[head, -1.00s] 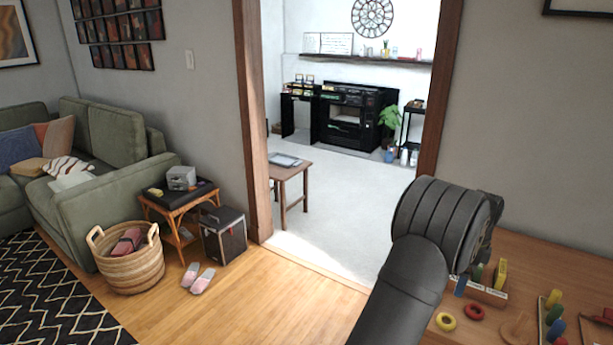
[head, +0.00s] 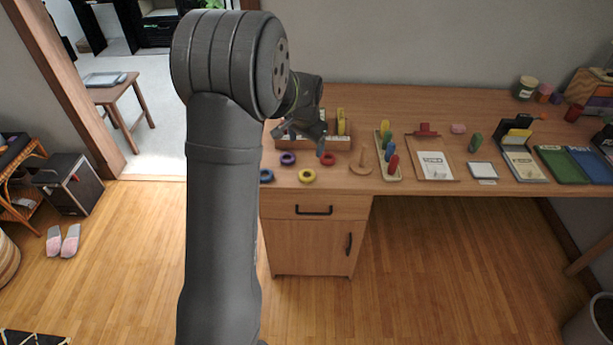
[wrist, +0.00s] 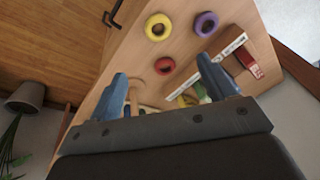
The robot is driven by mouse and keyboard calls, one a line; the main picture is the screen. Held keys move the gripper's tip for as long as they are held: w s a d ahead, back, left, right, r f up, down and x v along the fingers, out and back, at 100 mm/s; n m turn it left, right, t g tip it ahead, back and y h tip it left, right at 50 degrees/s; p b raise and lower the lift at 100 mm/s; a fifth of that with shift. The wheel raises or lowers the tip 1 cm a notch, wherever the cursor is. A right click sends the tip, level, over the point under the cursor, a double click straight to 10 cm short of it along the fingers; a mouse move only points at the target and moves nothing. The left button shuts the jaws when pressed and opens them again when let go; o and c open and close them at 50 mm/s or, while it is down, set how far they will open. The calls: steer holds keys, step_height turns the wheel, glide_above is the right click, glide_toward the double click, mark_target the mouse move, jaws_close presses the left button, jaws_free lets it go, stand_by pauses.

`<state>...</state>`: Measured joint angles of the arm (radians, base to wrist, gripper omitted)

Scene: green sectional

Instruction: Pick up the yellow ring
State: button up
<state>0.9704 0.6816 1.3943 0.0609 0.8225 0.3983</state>
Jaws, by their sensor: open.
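The yellow ring (head: 307,181) lies flat near the front edge of the desk, above the drawer. In the wrist view it shows whole near the top (wrist: 149,22), with bare wood around it. My gripper (head: 300,139) is above the desk, behind the ring in the head view. Its two fingers are apart with nothing held between them (wrist: 164,76). The yellow ring lies beyond the fingertips, apart from them.
A red ring (head: 327,163), a purple ring (head: 288,163) and a blue ring (head: 266,180) lie close by. A wooden peg stand (head: 361,169) and a board of colored pegs (head: 381,174) stand to the right. A wooden tray (head: 338,144) is behind.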

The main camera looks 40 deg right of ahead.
steer(key=s+a+n+t+h, duration=0.1)
steer(key=s+a+n, duration=0.15)
steer(key=n, duration=0.35)
glide_toward(307, 176)
steer(key=shift+s+a+f+n, duration=0.2)
steer(key=shift+a+f+n, duration=0.1)
steer(key=shift+f, duration=0.35)
steer(key=shift+w+d+x, duration=0.15)
steer(key=shift+x, duration=1.15)
steer(key=shift+w+d+x, duration=0.1)
steer(key=shift+d+x, duration=0.05)
steer(key=shift+x, duration=1.2)
steer(key=shift+r, duration=0.2)
steer(key=c, duration=1)
